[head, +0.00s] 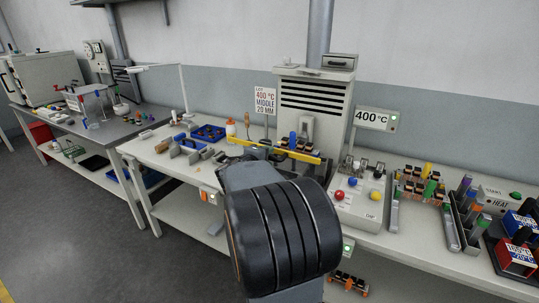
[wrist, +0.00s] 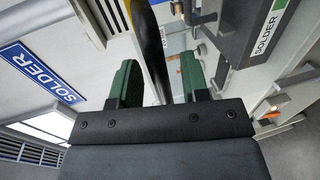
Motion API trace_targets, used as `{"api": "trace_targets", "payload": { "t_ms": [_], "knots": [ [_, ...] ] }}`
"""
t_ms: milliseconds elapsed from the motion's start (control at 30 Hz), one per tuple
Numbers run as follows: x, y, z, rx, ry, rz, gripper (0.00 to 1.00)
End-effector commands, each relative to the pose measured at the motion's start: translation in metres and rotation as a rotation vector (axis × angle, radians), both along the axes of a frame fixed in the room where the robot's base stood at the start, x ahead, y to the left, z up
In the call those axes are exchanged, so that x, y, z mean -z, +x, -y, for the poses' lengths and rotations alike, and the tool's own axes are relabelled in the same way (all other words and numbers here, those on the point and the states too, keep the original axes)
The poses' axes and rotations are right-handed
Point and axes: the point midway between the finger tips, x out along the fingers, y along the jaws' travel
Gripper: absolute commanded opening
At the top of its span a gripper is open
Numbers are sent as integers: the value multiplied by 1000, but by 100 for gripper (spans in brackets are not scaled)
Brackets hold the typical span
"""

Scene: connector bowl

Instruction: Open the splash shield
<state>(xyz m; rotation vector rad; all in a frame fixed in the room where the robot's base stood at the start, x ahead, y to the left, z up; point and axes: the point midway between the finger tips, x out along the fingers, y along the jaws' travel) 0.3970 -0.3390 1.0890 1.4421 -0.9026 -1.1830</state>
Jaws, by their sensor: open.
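A grey machine (head: 314,98) with dark slots stands at the back of the bench. A yellow bar (head: 293,154) with dark ends runs across its front; it looks like the edge or handle of the splash shield, but I cannot make out a shield panel. In the wrist view, my gripper (wrist: 160,85) has its two green fingers apart. A dark and yellow bar (wrist: 150,40) passes between them, with gaps on both sides. I cannot tell whether it touches either finger. In the head view my arm hides the fingers.
A button box (head: 355,204) stands right of my arm. A blue tray (head: 209,133) and small parts lie left. A sign (head: 265,101) and 400 °C display (head: 374,119) flank the machine. The front-left floor is clear.

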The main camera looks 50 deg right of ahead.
Motion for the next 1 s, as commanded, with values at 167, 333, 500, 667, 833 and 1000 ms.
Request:
{"api": "trace_targets", "payload": {
  "t_ms": [167,333,500,667,833,1000],
  "knots": [
    [3,4,16,1,0,-1,42],
    [5,5,22,0,1,1,42],
    [5,6,23,0,0,0,42],
    [5,6,22,0,0,0,37],
    [5,6,22,0,0,0,21],
    [6,6,22,0,2,0,5]
  ]
}}
